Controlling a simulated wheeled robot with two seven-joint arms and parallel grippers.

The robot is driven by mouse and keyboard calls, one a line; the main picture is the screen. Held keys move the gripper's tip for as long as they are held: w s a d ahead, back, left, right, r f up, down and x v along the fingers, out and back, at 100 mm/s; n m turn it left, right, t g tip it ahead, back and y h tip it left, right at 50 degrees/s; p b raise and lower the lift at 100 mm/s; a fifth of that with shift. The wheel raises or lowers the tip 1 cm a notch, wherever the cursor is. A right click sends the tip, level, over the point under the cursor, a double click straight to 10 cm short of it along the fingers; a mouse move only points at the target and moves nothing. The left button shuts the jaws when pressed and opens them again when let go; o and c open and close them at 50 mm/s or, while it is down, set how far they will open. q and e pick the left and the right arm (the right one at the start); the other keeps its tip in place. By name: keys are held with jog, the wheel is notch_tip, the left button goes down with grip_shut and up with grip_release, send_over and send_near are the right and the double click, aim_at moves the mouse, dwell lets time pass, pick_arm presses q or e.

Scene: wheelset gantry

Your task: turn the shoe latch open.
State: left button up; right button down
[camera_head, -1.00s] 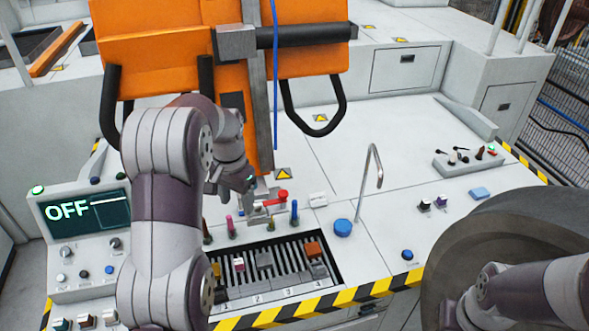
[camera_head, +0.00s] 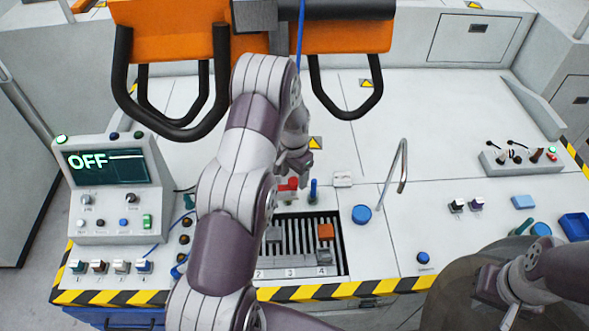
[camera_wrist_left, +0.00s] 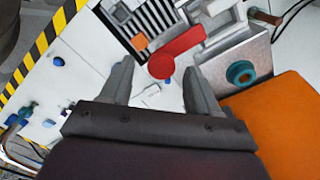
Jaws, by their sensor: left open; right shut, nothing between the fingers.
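The red latch lever (camera_head: 287,187) sits behind the slotted rack in the head view, partly hidden by my left arm. In the left wrist view the red lever (camera_wrist_left: 177,54) has a rounded end and lies just beyond the fingertips, beside a grey metal block (camera_wrist_left: 238,52) with a teal round knob (camera_wrist_left: 241,73). Contact with the lever cannot be told. My right gripper (camera_head: 484,291) is shut and empty at the lower right, well away from the lever.
The slotted rack (camera_head: 297,238) holds an orange block (camera_head: 325,231). A blue button (camera_head: 361,214) and a bent metal rod (camera_head: 393,178) stand to its right. A screen panel (camera_head: 107,168) reading OFF stands at left. The orange unit (camera_head: 345,37) with black loops is behind.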

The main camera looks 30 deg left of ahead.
pick_arm(q)
jog(key=shift+w+f, duration=0.4)
jog(key=shift+f, duration=0.35)
jog(key=shift+s+a+r, duration=0.15)
jog(key=shift+s, duration=0.4)
jog(key=shift+c, duration=0.2)
jog(key=c, duration=0.6)
jog(key=shift+w, duration=0.1)
jog(key=c, duration=0.4)
pick_arm(e)
jog(key=shift+s+a+r, duration=0.1)
jog(key=shift+s+r, duration=0.05)
jog(key=shift+r, duration=0.15)
